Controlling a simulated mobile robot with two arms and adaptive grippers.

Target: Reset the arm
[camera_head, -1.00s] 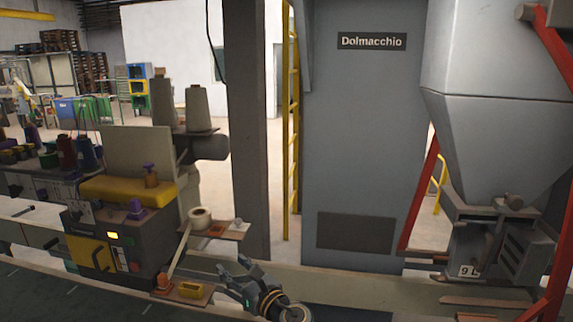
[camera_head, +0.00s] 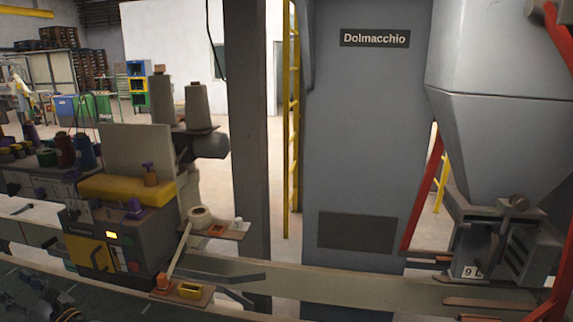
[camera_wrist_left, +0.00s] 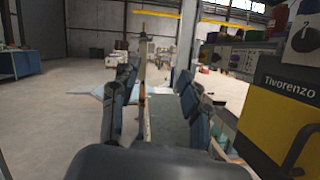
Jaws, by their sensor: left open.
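My left gripper (camera_head: 18,299) is at the bottom left corner of the head view, low over the dark conveyor belt (camera_head: 95,300), and partly cut off by the frame edge. In the left wrist view its two dark fingers (camera_wrist_left: 153,92) stand wide apart with nothing between them. My right gripper is in neither view.
A sewing machine (camera_head: 125,225) with a yellow top and thread cones stands behind the belt. A grey hopper (camera_head: 500,120) stands at the right. The wrist view shows open floor (camera_wrist_left: 60,110) to the left.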

